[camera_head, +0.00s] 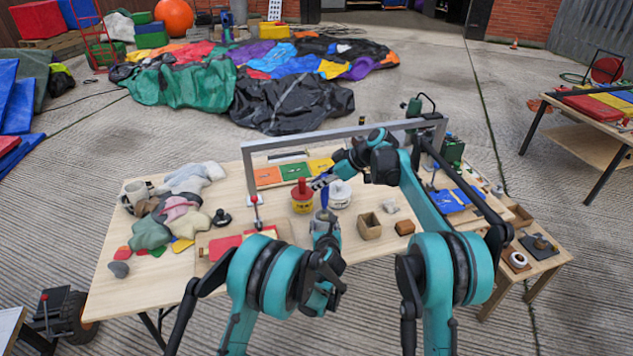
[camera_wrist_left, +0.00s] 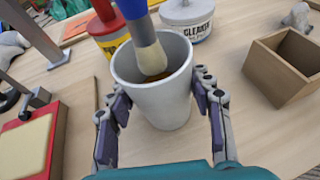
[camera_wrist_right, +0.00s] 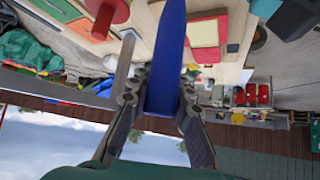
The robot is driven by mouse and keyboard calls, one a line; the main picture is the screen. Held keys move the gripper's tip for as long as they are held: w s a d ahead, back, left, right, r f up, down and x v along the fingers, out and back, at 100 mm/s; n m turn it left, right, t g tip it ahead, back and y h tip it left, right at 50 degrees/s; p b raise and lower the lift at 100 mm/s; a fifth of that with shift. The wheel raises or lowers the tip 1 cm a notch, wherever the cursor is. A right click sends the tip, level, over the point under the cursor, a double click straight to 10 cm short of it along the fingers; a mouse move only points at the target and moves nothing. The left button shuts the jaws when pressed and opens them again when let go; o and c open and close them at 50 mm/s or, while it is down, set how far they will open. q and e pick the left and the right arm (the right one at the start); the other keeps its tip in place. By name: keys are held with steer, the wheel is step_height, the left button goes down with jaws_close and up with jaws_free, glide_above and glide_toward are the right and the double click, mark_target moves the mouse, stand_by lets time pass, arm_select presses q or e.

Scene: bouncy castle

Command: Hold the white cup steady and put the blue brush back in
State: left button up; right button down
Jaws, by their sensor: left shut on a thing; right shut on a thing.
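The white cup (camera_wrist_left: 165,103) stands upright in the left wrist view, with something brown inside. My left gripper (camera_wrist_left: 162,95) is shut around it, one finger on each side. In the head view my left gripper (camera_head: 325,222) is low at the table's middle. The blue brush (camera_wrist_left: 146,38) points bristles down, slightly tilted, its pale bristles within the cup's mouth; how deep they reach I cannot tell. My right gripper (camera_wrist_right: 162,82) is shut on the blue handle (camera_wrist_right: 170,40). In the head view my right gripper (camera_head: 322,182) is above the cup, which is mostly hidden there.
A red-lidded yellow tin (camera_head: 302,200) and a white cleaner tin (camera_wrist_left: 190,20) stand just behind the cup. An open wooden box (camera_head: 369,227) is to the right. A red board with a toggle clamp (camera_wrist_left: 30,135) lies left. A grey metal frame (camera_head: 340,135) spans the table.

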steer(key=shift+f, duration=0.3)
stand_by(0.4)
steer(key=shift+f, duration=0.55)
steer(key=shift+f, duration=0.2)
steer(key=shift+f, duration=0.55)
stand_by(0.3)
steer(key=c, duration=1.3)
jaws_free()
steer(key=v, duration=1.2)
